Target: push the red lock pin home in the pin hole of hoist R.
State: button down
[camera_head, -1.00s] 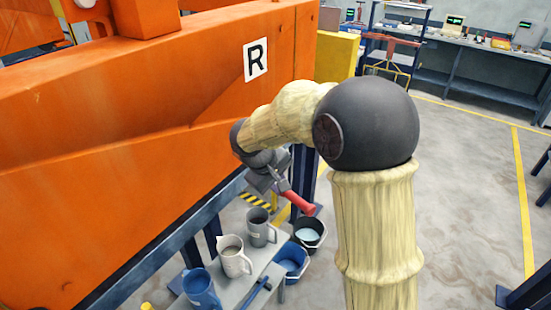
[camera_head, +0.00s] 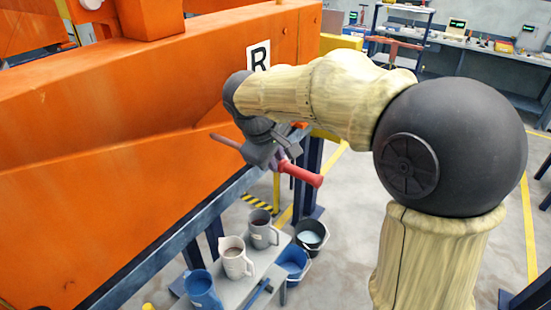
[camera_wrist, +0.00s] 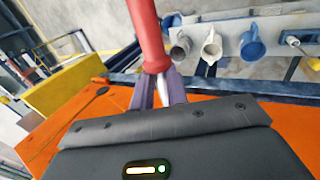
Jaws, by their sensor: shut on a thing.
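The red lock pin (camera_head: 304,174) is held out in front of the orange hoist R (camera_head: 130,125), which bears a white "R" plate (camera_head: 259,57). My gripper (camera_head: 281,160) is shut on the pin. The thick red handle points to the lower right, and a thinner reddish length shows on the other side toward the orange face. I cannot tell whether that end touches the hoist. In the wrist view my gripper's fingers (camera_wrist: 160,90) close around the pin just below its red handle (camera_wrist: 147,32). I cannot make out the pin hole in either view.
Below the gripper, a grey bench (camera_head: 238,294) carries several jugs, including a blue one (camera_head: 201,289) and a white one (camera_head: 235,258). A blue bucket (camera_head: 293,261) and a black bucket (camera_head: 311,235) stand beside it. Blue posts support the hoist. The floor to the right is open.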

aim_at(227, 140)
jog(key=shift+w+a, duration=0.4)
jog(key=shift+w, duration=0.2)
jog(key=shift+w+a+r+p, duration=0.1)
jog(key=shift+w+a+p, duration=0.15)
jog(key=shift+a, duration=0.2)
jog(key=shift+w+a+p, duration=0.15)
jog(key=shift+a+p, duration=0.1)
jog(key=shift+a, duration=0.15)
jog(key=shift+w+a+p, duration=0.3)
jog(key=shift+w+a, duration=0.35)
jog(key=shift+a, duration=0.1)
jog(key=shift+w, duration=0.1)
jog(key=shift+w+a+p, duration=1)
jog(key=shift+a+p, duration=0.05)
jog(key=shift+a, duration=0.25)
jog(key=shift+w+a+p, duration=1)
jog(key=shift+w+a, duration=0.05)
jog(key=shift+a, duration=0.25)
jog(key=shift+w+a+p, duration=1)
jog(key=shift+a+p, duration=0.05)
jog(key=shift+a, duration=0.25)
dwell(1.8)
